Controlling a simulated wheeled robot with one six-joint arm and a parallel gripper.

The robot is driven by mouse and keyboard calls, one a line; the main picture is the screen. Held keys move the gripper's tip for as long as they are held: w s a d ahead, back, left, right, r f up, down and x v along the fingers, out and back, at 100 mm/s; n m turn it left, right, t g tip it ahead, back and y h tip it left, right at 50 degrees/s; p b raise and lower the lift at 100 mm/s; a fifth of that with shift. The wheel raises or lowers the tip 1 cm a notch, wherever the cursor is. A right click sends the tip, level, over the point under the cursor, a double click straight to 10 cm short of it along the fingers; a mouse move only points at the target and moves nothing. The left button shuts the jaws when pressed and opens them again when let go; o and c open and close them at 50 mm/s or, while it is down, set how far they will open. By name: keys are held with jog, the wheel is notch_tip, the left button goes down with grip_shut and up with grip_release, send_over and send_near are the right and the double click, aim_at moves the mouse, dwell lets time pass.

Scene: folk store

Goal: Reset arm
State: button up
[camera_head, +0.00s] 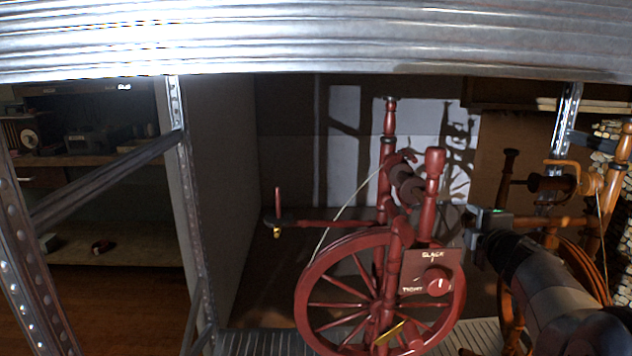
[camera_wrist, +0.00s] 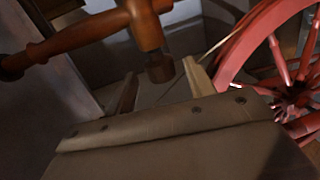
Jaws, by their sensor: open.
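My gripper (camera_wrist: 160,88) is open in the wrist view, its two fingers apart. The dark round end of an orange-brown wooden part (camera_wrist: 148,25) shows just beyond the gap between the fingers; I cannot tell whether they touch it. In the head view my arm reaches in from the lower right, and my gripper (camera_head: 484,222) is to the right of the red spinning wheel (camera_head: 432,210), beside its "SLACK / TIGHT" plate (camera_head: 430,272). The fingertips are too small and dark to make out there. Nothing is visibly held.
The red wheel rim (camera_wrist: 235,52) is close on the right in the wrist view. A brown spinning wheel (camera_head: 578,222) stands behind my arm at the right. A metal shelf beam (camera_head: 300,40) crosses the top. A shelf post (camera_head: 188,190) stands left, with floor (camera_head: 110,310) beyond.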

aim_at(471, 223)
jog(key=shift+s+r+p, duration=0.2)
jog(key=shift+s+p, duration=0.1)
jog(key=shift+s, duration=1.4)
jog(key=shift+a, duration=0.1)
